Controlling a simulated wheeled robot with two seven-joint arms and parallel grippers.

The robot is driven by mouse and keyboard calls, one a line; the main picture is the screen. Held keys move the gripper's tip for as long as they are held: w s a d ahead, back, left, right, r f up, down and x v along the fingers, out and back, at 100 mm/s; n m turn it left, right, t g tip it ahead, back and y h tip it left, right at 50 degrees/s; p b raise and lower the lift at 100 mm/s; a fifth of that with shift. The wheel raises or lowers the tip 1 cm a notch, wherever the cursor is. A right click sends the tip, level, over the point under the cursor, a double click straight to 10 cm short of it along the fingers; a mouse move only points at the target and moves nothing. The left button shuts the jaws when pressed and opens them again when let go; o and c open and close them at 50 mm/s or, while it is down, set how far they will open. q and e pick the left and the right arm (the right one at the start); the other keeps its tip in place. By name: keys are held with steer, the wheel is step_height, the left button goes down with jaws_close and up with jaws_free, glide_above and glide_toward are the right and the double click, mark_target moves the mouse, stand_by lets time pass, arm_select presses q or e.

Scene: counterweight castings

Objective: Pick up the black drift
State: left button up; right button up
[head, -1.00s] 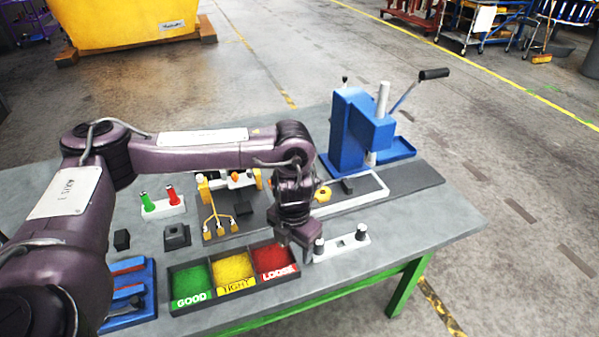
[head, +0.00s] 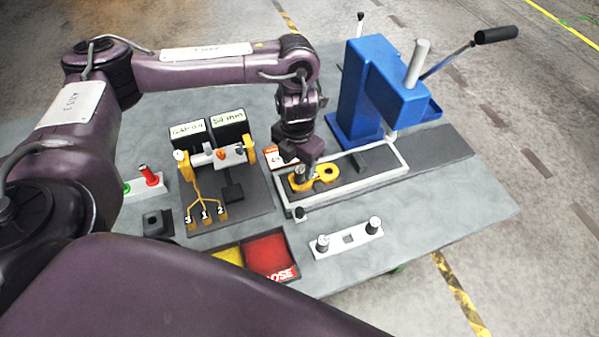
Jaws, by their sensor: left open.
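A white holder (head: 349,240) lies on the bench at the front right, with two short black-topped pegs, one at its left end (head: 323,242) and one at its right end (head: 374,225). A third small dark peg (head: 300,214) stands at the front left corner of the white-rimmed tray. I cannot tell which of these is the black drift. My left gripper (head: 302,165) is open and points down over the left end of the tray, just above or around a yellow part (head: 300,182). Its fingertips are partly hidden. My right gripper is out of view.
The white-rimmed tray (head: 345,185) also holds a yellow ring (head: 326,172). A blue press (head: 375,90) stands behind it. A black fixture with yellow prongs (head: 205,205) is left. The sorting bin (head: 268,256) is partly covered by my arm. The bench's right front is clear.

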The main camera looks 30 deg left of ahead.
mark_target(300, 170)
arm_select(q)
steer(key=shift+f, duration=0.5)
steer(key=f, duration=0.1)
steer(key=f+p, duration=0.1)
steer(key=f, duration=0.1)
steer(key=shift+w+d+f, duration=0.1)
steer(key=shift+w+f, duration=0.05)
steer(key=shift+w, duration=0.25)
steer(key=shift+f, duration=0.45)
steer(key=shift+c, duration=2.3)
steer(key=c, duration=0.5)
steer(key=shift+c, duration=0.5)
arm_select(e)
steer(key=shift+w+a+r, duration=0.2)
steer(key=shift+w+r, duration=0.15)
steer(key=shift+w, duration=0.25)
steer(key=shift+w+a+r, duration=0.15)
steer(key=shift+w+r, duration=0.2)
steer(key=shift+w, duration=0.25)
